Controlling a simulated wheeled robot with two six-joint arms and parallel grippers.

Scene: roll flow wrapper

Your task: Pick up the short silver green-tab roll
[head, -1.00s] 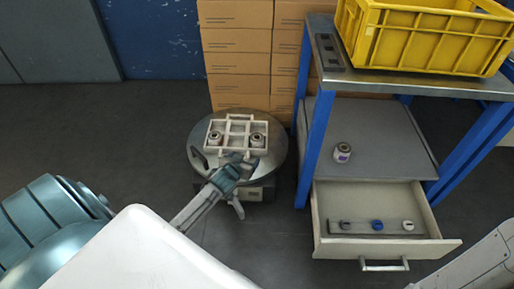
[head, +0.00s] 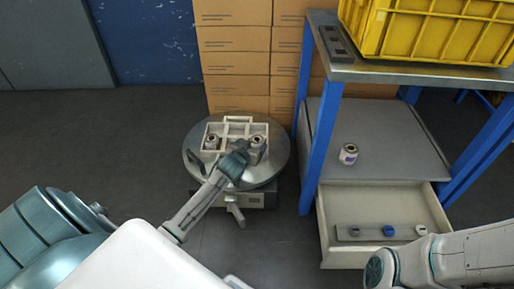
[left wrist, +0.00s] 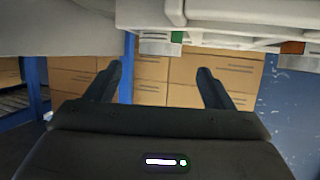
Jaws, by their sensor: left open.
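The short silver roll with a green tab (left wrist: 162,44) hangs at the top of the left wrist view, which looks upside down. In the head view it appears to be the right-hand roll (head: 257,142) in the pale tray (head: 238,121) on the round table. My left gripper (head: 243,150) is just in front of this roll. Its two fingers (left wrist: 160,75) are spread with nothing between them, and the roll lies beyond them. Whether they touch it cannot be told. My right arm enters at lower right; its gripper is not visible.
A second roll (head: 212,142) with a red-brown tab (left wrist: 292,47) is in the tray's left part. Another roll (head: 348,154) stands on the lower shelf. Stacked cartons (head: 235,60) stand behind the round table. A blue post (head: 320,140) is to its right.

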